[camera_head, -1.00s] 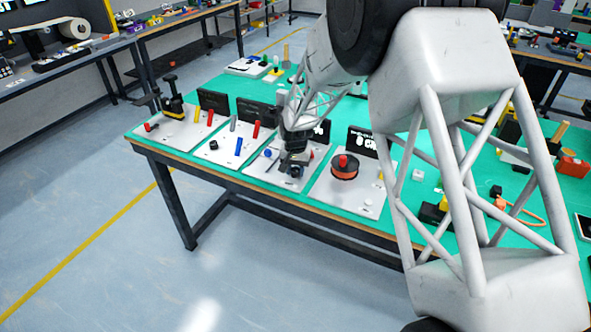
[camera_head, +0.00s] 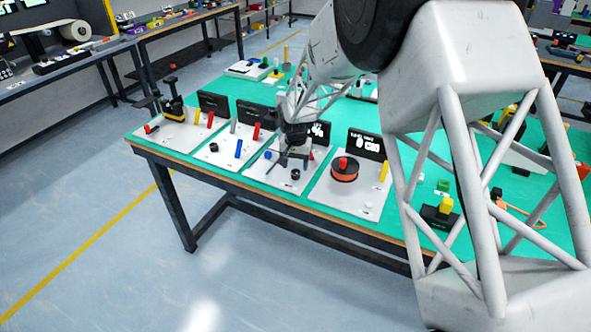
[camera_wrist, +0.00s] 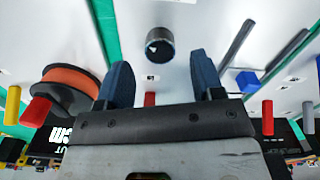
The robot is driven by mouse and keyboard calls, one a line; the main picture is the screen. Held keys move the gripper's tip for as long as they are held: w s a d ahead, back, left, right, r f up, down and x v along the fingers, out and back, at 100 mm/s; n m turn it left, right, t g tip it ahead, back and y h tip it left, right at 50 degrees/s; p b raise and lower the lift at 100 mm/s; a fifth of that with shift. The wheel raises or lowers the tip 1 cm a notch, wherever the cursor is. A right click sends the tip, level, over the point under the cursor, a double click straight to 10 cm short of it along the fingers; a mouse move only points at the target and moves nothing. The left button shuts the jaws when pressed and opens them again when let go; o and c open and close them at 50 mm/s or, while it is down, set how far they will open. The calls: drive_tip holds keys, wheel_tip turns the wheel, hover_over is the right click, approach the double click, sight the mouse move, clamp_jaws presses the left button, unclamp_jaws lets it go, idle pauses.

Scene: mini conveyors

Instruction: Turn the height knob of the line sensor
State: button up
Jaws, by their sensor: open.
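A black round knob (camera_head: 295,174) stands on a light grey panel (camera_head: 258,172), third from the left on the near bench. In the wrist view the knob (camera_wrist: 160,43) lies beyond the fingertips, roughly centred between them, with clear space around it. My gripper (camera_head: 294,160) is just above and behind this knob in the head view. Its two blue fingers (camera_wrist: 162,72) are spread and hold nothing. No readable label confirms that this is the height knob. A display behind the panel is partly hidden by my gripper.
An orange spool with a red top (camera_head: 344,169) stands on the panel to the right. A blue part (camera_head: 239,148) and a red part (camera_head: 256,131) stand on the panel to the left. A red post (camera_wrist: 150,99) shows between my fingers. The floor in front is clear.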

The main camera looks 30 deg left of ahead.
sight(297, 172)
drive_tip(key=shift+r, duration=2.05)
drive_tip(key=shift+d+r, duration=0.2)
drive_tip(key=s+d+r+m, duration=0.1)
drive_tip(key=s+d+r, duration=0.2)
drive_tip(key=d+r, duration=0.6)
drive_tip(key=s+d+r+t, duration=0.1)
drive_tip(key=s+d+r, duration=0.25)
drive_tip(key=d, duration=0.85)
drive_tip(key=s+d+r+m, duration=0.1)
drive_tip(key=s+d+r, duration=0.1)
drive_tip(key=d+r, duration=0.7)
drive_tip(key=s+d+r+t, duration=0.1)
drive_tip(key=s+d+r, duration=0.1)
drive_tip(key=s+d, duration=1.35)
drive_tip(key=s+d+f+m, duration=0.1)
drive_tip(key=s+d, duration=0.8)
drive_tip(key=s, duration=0.4)
drive_tip(key=shift+d+f+t, duration=0.25)
drive_tip(key=shift+f+t, duration=0.05)
drive_tip(key=shift+f, duration=0.05)
